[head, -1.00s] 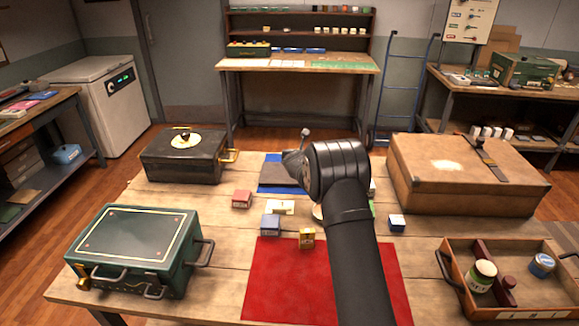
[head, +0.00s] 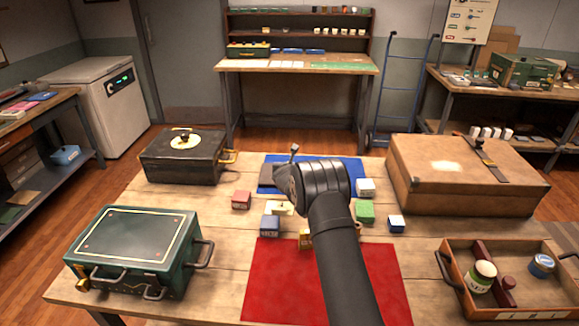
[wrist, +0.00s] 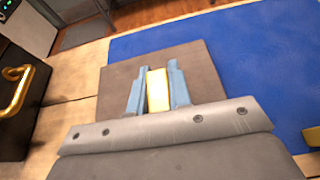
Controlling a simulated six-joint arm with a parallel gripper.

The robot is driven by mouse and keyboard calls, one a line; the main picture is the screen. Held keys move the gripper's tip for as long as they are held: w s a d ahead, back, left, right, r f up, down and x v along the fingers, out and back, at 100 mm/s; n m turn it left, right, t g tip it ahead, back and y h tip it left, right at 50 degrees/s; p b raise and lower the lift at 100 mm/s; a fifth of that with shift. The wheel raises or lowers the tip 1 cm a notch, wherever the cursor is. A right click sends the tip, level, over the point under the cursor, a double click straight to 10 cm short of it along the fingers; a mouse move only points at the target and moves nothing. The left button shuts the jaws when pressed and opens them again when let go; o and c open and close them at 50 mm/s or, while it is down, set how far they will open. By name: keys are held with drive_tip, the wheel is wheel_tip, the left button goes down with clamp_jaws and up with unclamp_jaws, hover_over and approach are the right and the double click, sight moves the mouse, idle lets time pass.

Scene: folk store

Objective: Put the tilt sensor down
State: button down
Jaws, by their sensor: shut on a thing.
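In the wrist view my gripper (wrist: 157,78) is shut on a small pale yellow block, which I take as the tilt sensor (wrist: 158,92). A flat grey-brown square (wrist: 122,75) lies beneath the fingers, with the blue mat (wrist: 240,55) to its right. I cannot tell whether the block touches the square. In the head view my wrist hides the fingers and the held block. There the blue mat (head: 350,167) shows behind my wrist, and part of the grey-brown square (head: 271,174) shows to its left.
Small boxes stand nearby: red (head: 241,200), blue (head: 270,226), white (head: 366,188), green (head: 364,211), and blue-white (head: 397,223). A red mat (head: 270,285) lies in front. A black case (head: 182,160), green case (head: 135,245), brown case (head: 465,175) and wooden tray (head: 455,290) flank the space.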

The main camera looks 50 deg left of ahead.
drive_tip(key=c, duration=1.3)
unclamp_jaws()
drive_tip(key=shift+r, duration=0.15)
drive_tip(key=v, duration=1.2)
